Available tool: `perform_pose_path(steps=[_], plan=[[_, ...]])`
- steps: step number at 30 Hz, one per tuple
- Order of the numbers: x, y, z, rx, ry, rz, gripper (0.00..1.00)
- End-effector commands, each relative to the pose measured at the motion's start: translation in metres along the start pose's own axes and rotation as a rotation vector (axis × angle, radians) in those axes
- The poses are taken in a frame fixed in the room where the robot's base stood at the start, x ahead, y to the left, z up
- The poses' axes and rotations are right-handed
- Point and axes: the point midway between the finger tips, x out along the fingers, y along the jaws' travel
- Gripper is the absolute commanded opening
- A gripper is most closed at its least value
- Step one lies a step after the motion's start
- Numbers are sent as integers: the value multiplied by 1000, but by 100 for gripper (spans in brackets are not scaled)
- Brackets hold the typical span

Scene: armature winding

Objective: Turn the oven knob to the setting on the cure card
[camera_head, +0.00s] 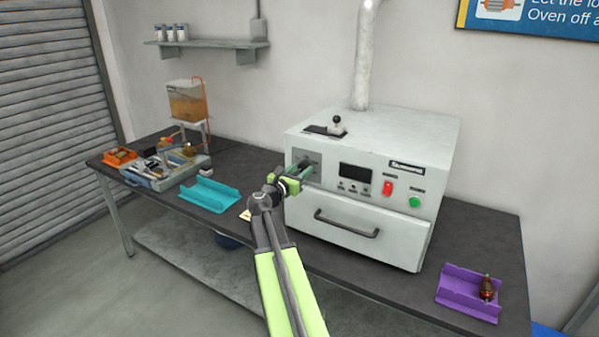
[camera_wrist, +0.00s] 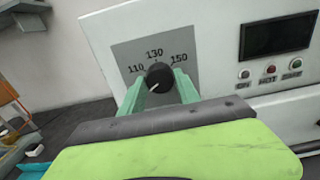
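The white oven (camera_head: 365,180) stands on the dark bench. Its black knob (camera_wrist: 159,76) sits on a grey dial plate marked 110, 130 and 150 (camera_wrist: 155,52). The knob's white mark points down and left, away from the three numbers. My gripper (camera_wrist: 160,82) is at the dial with one green finger on each side of the knob; whether both fingers touch it cannot be told.
The oven has a dark display (camera_head: 354,171), a red switch (camera_head: 388,188), a green button (camera_head: 414,202) and a drawer handle (camera_head: 346,224). A teal tray (camera_head: 209,194) lies left of my arm. A purple tray (camera_head: 466,288) holds a wound part at right.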

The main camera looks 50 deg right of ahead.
Motion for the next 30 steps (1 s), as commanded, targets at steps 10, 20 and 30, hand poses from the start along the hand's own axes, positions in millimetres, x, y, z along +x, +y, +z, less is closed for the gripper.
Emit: perform_pose_path(steps=[10,20,30], plan=[[-1,-1,0,7,1,-2,0],[2,-2,0,42,-1,-4,0],[2,-2,1,103,-2,-4,0]])
